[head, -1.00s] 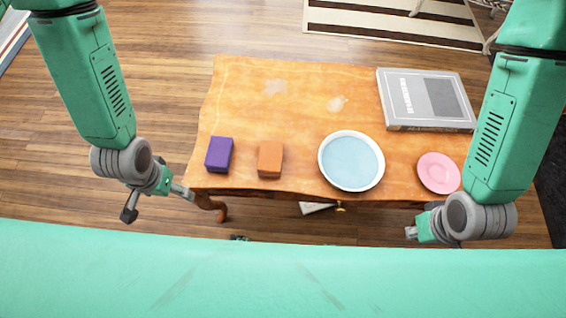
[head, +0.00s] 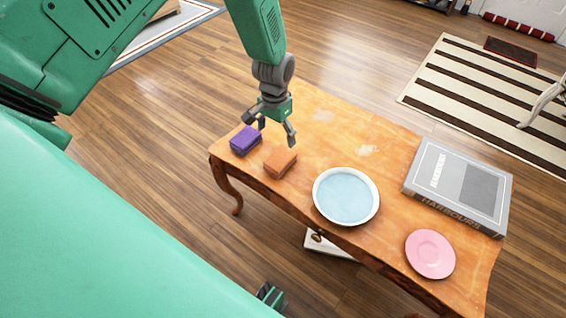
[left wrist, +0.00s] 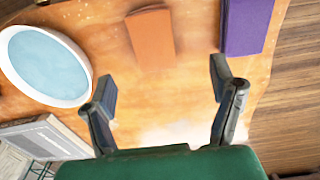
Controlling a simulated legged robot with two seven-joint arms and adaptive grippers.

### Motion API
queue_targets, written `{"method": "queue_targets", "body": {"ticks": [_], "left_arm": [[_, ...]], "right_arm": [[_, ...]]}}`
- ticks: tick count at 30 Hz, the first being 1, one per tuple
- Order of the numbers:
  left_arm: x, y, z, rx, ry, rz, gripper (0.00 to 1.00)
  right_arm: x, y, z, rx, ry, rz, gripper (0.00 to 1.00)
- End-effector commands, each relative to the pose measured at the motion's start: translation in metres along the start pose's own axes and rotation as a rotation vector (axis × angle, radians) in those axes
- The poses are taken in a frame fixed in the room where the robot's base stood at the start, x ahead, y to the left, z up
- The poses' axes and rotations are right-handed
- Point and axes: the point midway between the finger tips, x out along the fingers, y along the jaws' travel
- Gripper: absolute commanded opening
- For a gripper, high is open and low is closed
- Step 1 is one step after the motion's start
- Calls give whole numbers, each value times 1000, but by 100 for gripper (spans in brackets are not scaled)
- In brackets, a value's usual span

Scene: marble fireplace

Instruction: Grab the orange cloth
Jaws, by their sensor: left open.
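The orange cloth (head: 280,161) is a small folded block lying near the table's front edge, between the purple block (head: 246,141) and the bowl. My left gripper (head: 271,130) is open and empty, above the table just behind the orange cloth and the purple block. In the left wrist view the orange cloth (left wrist: 152,38) lies beyond the gap between the spread fingers (left wrist: 164,85), not between the tips. The purple block (left wrist: 246,22) is to its right there.
A white bowl with a pale blue inside (head: 346,197) stands right of the cloth. A pink plate (head: 430,254) and a thick grey book (head: 459,187) lie further right on the wooden table (head: 318,118). The table's back left part is clear.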

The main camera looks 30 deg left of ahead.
Motion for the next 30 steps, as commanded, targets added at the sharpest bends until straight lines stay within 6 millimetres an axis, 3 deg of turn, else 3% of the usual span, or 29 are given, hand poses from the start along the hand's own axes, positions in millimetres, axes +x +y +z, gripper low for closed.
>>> {"method": "queue_targets", "body": {"ticks": [1, 7, 16, 24, 30], "left_arm": [[14, 3, 1, 2, -3, -3, 78], [46, 8, 0, 3, 0, -11, 78], [66, 5, 0, 3, 0, -7, 78], [106, 4, 0, 3, -1, -7, 78], [108, 6, -1, 3, 2, -10, 78]], "right_arm": [[6, 0, 0, 0, 0, 0, 0], [14, 0, 1, 1, 0, 0, 0], [20, 0, 1, 1, 0, 1, 0], [36, 0, 2, 1, 0, 1, 0], [36, 0, 2, 1, 0, 1, 0]]}}
